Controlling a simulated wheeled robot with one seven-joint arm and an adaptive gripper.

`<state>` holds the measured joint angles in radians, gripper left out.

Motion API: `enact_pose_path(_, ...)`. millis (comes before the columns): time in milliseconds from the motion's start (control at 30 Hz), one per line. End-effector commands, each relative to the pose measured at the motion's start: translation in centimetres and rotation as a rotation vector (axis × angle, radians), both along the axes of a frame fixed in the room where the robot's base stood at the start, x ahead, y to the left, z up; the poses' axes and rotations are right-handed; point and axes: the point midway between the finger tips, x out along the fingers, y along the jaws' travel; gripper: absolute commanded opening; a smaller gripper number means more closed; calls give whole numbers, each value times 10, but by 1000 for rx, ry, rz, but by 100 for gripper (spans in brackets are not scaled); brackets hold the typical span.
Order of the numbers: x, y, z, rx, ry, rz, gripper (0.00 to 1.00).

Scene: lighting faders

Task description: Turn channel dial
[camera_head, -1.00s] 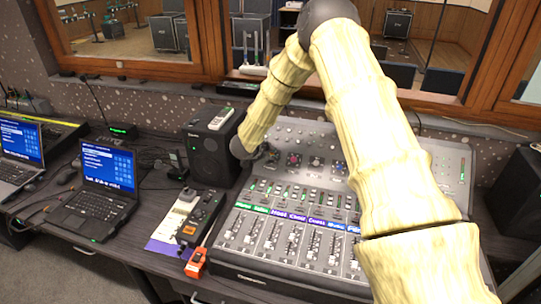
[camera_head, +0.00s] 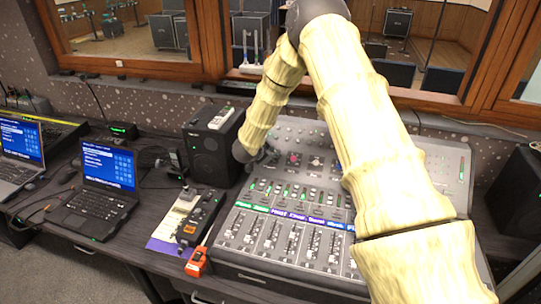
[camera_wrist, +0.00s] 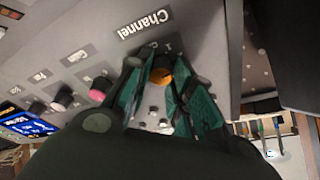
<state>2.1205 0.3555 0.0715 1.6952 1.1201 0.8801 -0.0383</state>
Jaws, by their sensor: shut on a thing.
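The channel dial (camera_wrist: 163,70) is a dark knob with an orange part, below the printed word "Channel" in the wrist view. It sits on the grey panel of the mixing console. My gripper (camera_wrist: 160,92) has its dark green fingers on either side of the dial and is shut on it. In the head view, my gripper (camera_head: 264,158) is at the upper left corner of the console (camera_head: 340,283), small and partly hidden by my wrist. The dial cannot be made out in that view.
Other knobs, one of them pink (camera_wrist: 99,88), stand beside my gripper. A black speaker (camera_head: 210,150) stands just left of the console. A wood-framed window is behind.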

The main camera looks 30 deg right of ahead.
Motion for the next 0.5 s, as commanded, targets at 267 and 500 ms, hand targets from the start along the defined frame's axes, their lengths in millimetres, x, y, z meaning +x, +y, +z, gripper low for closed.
enact_pose_path(267, -1, 0, -1, 1, 1, 0, 43)
enact_pose_path(500, -1, 1, 0, 1, 0, -1, 43)
